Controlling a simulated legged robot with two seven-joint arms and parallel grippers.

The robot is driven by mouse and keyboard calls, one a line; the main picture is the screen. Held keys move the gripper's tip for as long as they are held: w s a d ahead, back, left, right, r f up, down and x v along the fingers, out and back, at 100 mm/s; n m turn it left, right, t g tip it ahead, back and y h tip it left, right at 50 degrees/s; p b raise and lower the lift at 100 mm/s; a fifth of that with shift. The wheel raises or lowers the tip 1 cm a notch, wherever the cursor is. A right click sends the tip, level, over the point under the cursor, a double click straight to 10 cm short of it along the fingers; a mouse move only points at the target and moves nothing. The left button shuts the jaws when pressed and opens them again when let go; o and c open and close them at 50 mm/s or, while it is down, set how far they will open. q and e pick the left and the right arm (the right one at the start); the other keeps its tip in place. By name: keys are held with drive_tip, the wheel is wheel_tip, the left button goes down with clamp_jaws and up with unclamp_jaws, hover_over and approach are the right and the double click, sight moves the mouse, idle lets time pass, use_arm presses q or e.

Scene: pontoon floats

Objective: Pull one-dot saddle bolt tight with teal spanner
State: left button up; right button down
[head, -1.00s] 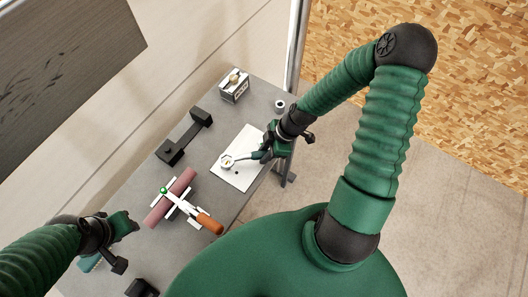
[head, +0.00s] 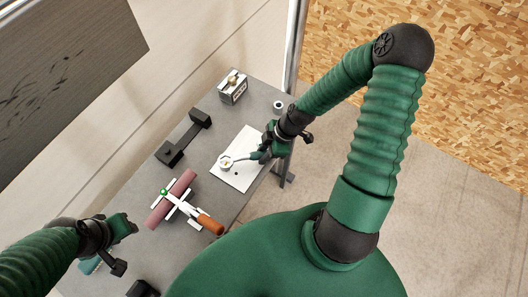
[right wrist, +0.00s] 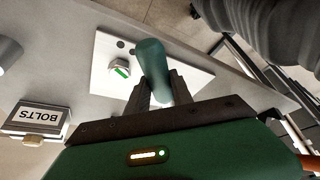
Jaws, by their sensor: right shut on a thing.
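The teal spanner (head: 251,156) lies low over a white plate (head: 235,182) on the grey table. In the head view its pale ring end sits at a small bolt (head: 227,162); whether it is fully seated is too small to tell. My right gripper (head: 264,153) is shut on the spanner's handle at the plate's right edge. In the right wrist view the teal handle (right wrist: 153,70) stands between the two dark fingers, and a pale bolt head with a green mark (right wrist: 120,68) shows beside it. My left gripper (head: 128,222) is at the table's left side; its jaws are unclear.
A red cylinder (head: 160,211) lies in a white holder with an orange-handled tool (head: 209,223) near it. A black bar with end blocks (head: 185,138) lies behind. A BOLTS box (head: 232,88) and a small cup (head: 278,105) stand at the back. A metal post (head: 294,55) rises behind.

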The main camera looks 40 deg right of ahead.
drive_tip(key=shift+a+f, duration=0.1)
drive_tip(key=shift+a, duration=0.25)
idle(0.6)
drive_tip(key=shift+a, duration=0.1)
idle(0.6)
drive_tip(key=shift+f+b, duration=0.65)
drive_tip(key=shift+f, duration=0.45)
drive_tip(key=shift+s, duration=0.1)
idle(0.4)
drive_tip(key=shift+s+a+m, duration=0.3)
drive_tip(key=shift+s+m, duration=0.1)
drive_tip(key=shift+m, duration=0.1)
drive_tip(key=shift+s+a+m+t+h, duration=0.3)
drive_tip(key=shift+s+m, duration=0.1)
drive_tip(key=shift+s, duration=0.05)
idle(0.5)
